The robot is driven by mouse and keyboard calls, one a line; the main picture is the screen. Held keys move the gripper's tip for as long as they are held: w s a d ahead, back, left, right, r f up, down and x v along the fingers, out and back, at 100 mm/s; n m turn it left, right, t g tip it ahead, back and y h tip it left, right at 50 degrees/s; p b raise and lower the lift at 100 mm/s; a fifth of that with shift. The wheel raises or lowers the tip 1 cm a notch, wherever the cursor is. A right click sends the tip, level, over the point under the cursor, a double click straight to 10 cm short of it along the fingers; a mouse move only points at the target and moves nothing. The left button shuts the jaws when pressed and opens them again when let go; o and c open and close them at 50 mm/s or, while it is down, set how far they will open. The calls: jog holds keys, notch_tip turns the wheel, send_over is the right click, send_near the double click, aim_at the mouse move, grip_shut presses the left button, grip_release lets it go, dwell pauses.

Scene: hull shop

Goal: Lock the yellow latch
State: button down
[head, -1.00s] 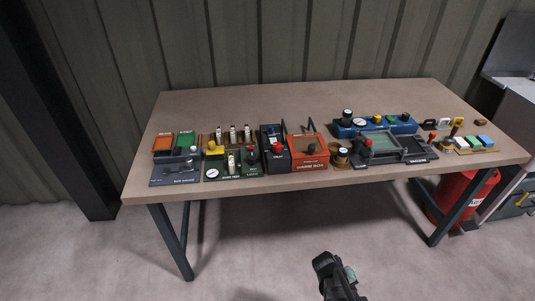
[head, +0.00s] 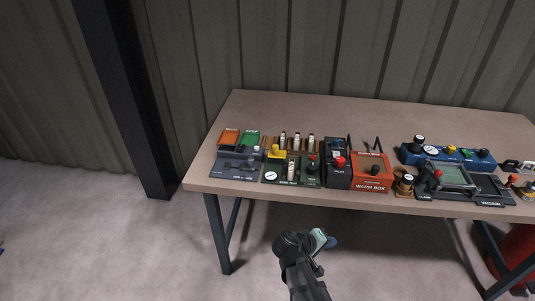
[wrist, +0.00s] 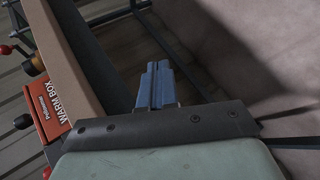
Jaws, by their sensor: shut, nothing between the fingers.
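A yellow part (head: 275,151) stands at the back left of a dark green panel with a gauge on the table's left half. A second yellow part (head: 451,149) sits on the blue unit (head: 472,161) farther right. Both are too small to tell which is the latch or its position. My gripper (head: 332,243) is in front of the table and apart from everything on it. In the wrist view its blue fingers (wrist: 156,84) are together and empty, with the table edge to their left.
A grey unit (head: 233,168) with orange and green panels stands at the table's left end. The red warm box (head: 370,180) stands near the middle. The table (head: 206,178) has a bare strip at front and back. A dark post (head: 137,95) rises behind its left end.

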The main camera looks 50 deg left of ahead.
aim_at(277, 152)
jog(key=s+a+r+n+t+y, duration=0.1)
jog(key=s+a+r+n+y, duration=0.1)
jog(key=s+a+r, duration=0.3)
jog(key=s+a+r+n+t+y, duration=0.2)
jog(key=s+a+r, duration=0.4)
jog(key=a, duration=0.7)
jog(key=s+a+r+n+t+y, duration=0.1)
jog(key=s+a+r+n+y, duration=0.2)
jog(key=a+r, duration=0.6)
jog(key=s+y, duration=0.2)
jog(key=y, duration=0.1)
jog(key=shift+s+r+n, duration=0.15)
jog(key=shift+n, duration=0.15)
jog(key=x, duration=1)
jog(key=shift+r, duration=0.2)
jog(key=shift+w+d, duration=0.25)
jog(key=shift+w, duration=0.35)
jog(key=shift+w+d, duration=0.25)
jog(key=shift+w, duration=0.35)
jog(key=shift+w+d+f, duration=0.1)
jog(key=shift+w+d, duration=0.15)
jog(key=shift+w, duration=0.55)
